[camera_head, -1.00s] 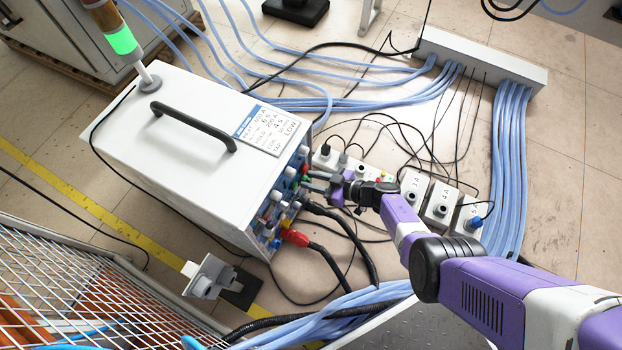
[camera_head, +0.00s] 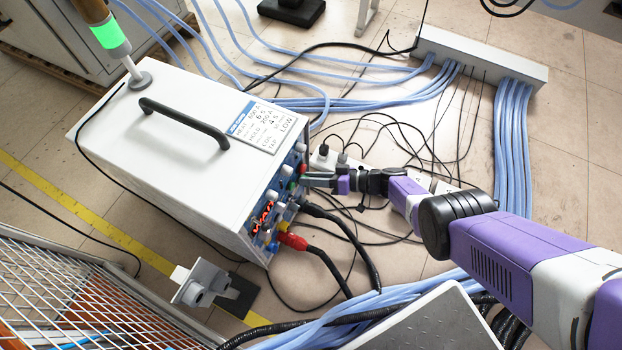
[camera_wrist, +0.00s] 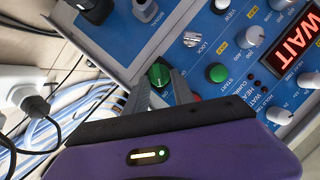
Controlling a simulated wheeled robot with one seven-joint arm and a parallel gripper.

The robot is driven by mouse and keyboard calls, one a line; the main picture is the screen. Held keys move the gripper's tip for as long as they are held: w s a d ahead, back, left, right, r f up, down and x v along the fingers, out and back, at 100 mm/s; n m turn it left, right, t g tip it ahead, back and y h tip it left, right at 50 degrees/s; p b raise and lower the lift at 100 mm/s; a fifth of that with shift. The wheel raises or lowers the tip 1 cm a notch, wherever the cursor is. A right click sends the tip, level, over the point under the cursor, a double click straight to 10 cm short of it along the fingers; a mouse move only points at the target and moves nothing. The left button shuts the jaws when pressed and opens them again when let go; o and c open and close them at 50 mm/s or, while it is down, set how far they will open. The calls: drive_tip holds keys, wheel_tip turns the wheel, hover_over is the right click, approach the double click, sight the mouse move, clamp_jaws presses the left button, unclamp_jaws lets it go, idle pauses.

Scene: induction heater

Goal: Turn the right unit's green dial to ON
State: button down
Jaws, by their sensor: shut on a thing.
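The white unit (camera_head: 160,105) with a blue front panel stands left of centre in the head view. In the wrist view its green dial (camera_wrist: 159,75) sits between the two fingers of my gripper (camera_wrist: 160,85). The fingers are shut on the dial, one on each side. Its ON mark cannot be read. A round green START button (camera_wrist: 216,73) is just to the right of the dial. A display (camera_wrist: 294,56) on the panel is lit red and reads WAIT. In the head view my gripper (camera_head: 318,178) reaches the panel from the right.
A red plug (camera_head: 292,241) and black cables leave the panel's lower front. Socket boxes and thin black wires lie behind my arm. Blue hoses run from a grey duct (camera_head: 480,65). A wire-mesh guard (camera_head: 60,290) stands at the lower left.

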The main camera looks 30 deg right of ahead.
drive_tip(key=shift+w+f+m+y+b, duration=0.1)
drive_tip(key=shift+m+y+b, duration=0.4)
drive_tip(key=shift+b, duration=0.25)
idle(0.7)
drive_tip(key=c, duration=1.1)
unclamp_jaws()
drive_tip(key=shift+d, duration=0.1)
drive_tip(key=p+v, duration=0.2)
drive_tip(key=v, duration=0.5)
drive_tip(key=shift+s+d, duration=0.2)
drive_tip(key=shift+s, duration=0.05)
